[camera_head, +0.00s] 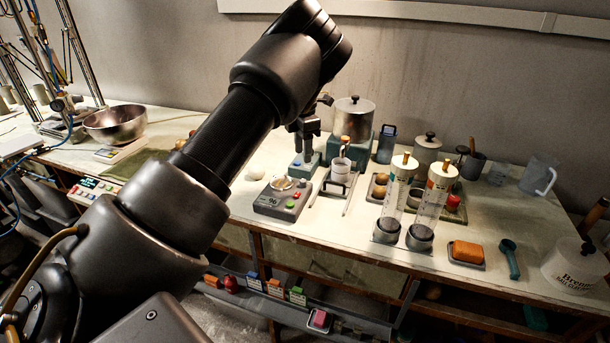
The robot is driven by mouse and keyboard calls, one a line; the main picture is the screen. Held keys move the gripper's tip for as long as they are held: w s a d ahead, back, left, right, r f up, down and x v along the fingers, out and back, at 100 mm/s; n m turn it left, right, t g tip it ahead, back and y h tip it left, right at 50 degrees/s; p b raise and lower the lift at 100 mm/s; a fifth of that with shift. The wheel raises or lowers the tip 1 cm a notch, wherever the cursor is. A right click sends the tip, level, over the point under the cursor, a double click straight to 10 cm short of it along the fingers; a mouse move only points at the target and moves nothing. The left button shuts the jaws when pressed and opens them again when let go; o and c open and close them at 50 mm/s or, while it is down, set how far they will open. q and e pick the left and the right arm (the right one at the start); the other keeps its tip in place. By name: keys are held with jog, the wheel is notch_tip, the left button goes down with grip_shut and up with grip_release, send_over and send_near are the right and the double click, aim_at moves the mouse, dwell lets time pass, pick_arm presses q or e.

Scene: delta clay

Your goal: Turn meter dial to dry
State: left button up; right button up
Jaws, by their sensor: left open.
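A grey box-shaped meter (268,205) with a dark readout, coloured buttons and a round pale dish on top stands on the bench, left of centre. A small teal unit (312,166) with blue and red spots stands just behind it. I cannot make out a dial or a "dry" mark on either. My left arm crosses the view from the lower left. My left gripper (304,146), small and dark, points down just above the teal unit; its jaws are open and look empty. Whether it touches the unit is unclear. My right gripper is not in view.
Two clear cylinders (432,207), an orange block (467,251) and a white tub (575,268) stand further right. A metal bowl (115,124) is at left. The bench front between meter and cylinders is mostly clear.

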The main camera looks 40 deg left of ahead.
aim_at(303, 180)
pick_arm(q)
notch_tip(303, 180, down, 9)
jog(key=shift+r+p, duration=0.15)
jog(key=shift+p, duration=0.6)
jog(key=shift+w+f, duration=0.1)
jog(key=shift+f, duration=0.4)
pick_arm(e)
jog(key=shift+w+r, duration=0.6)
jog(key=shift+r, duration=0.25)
pick_arm(q)
grip_shut()
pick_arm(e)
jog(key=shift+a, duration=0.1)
